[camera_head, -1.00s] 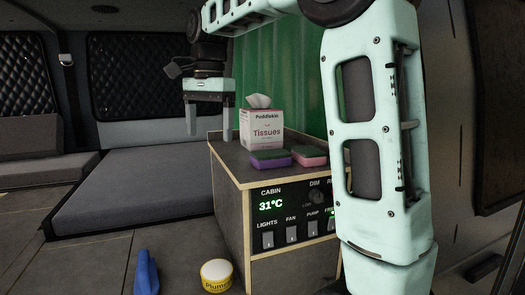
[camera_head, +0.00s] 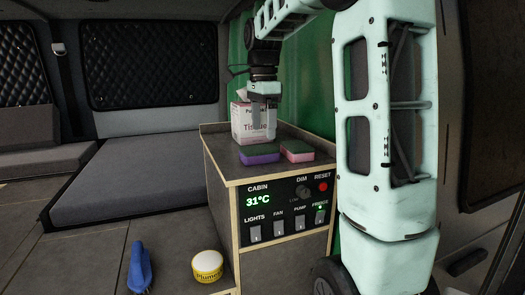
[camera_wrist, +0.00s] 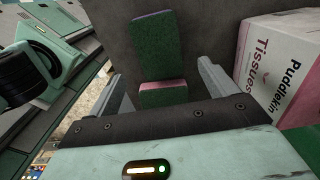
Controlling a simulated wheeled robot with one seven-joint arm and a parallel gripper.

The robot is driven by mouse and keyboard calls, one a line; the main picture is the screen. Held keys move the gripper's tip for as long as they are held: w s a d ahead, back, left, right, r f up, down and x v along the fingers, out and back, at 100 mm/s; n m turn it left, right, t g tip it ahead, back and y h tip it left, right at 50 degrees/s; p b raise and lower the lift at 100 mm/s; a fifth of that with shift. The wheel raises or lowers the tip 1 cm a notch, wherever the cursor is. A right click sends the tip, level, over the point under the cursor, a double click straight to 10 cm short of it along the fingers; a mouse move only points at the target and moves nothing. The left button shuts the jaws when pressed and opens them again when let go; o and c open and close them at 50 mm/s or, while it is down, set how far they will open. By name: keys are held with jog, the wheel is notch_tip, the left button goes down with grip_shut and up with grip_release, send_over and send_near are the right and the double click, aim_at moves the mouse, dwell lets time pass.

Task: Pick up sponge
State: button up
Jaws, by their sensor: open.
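Two sponges with dark green tops lie side by side on the cabinet top (camera_head: 228,158). The purple sponge (camera_head: 259,154) is on the left in the head view and the pink sponge (camera_head: 297,151) is on the right. My gripper (camera_head: 263,130) is open and empty, above and behind the sponges, in front of the tissue box. In the wrist view my gripper (camera_wrist: 162,76) has its fingers spread. The pink-edged sponge (camera_wrist: 163,94) shows between them, partly hidden by the gripper body. The other sponge (camera_wrist: 155,42) lies farther up the picture.
The tissue box (camera_head: 242,122) stands close behind the sponges; it is at the right in the wrist view (camera_wrist: 282,65). The cabinet front has a control panel (camera_head: 285,208). A blue object (camera_head: 139,268) and a yellow tub (camera_head: 207,265) are on lower surfaces.

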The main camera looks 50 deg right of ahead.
aim_at(260, 148)
jog(key=shift+w+a+f+p, duration=0.1)
jog(key=shift+f+p, duration=0.1)
jog(key=shift+f, duration=0.25)
jog(key=shift+w+a+f+p, duration=0.1)
jog(key=shift+f+p, duration=0.1)
jog(key=shift+f, duration=0.2)
jog(key=shift+a+f+p, duration=0.2)
jog(key=shift+f+p, duration=0.65)
jog(key=shift+f, duration=1.4)
jog(key=c, duration=1.1)
jog(key=shift+r, duration=0.1)
jog(key=shift+c, duration=0.2)
notch_tip(260, 148, up, 10)
jog(key=b, duration=0.2)
jog(key=shift+b, duration=0.35)
jog(key=shift+o, duration=1.1)
jog(key=shift+c, duration=0.4)
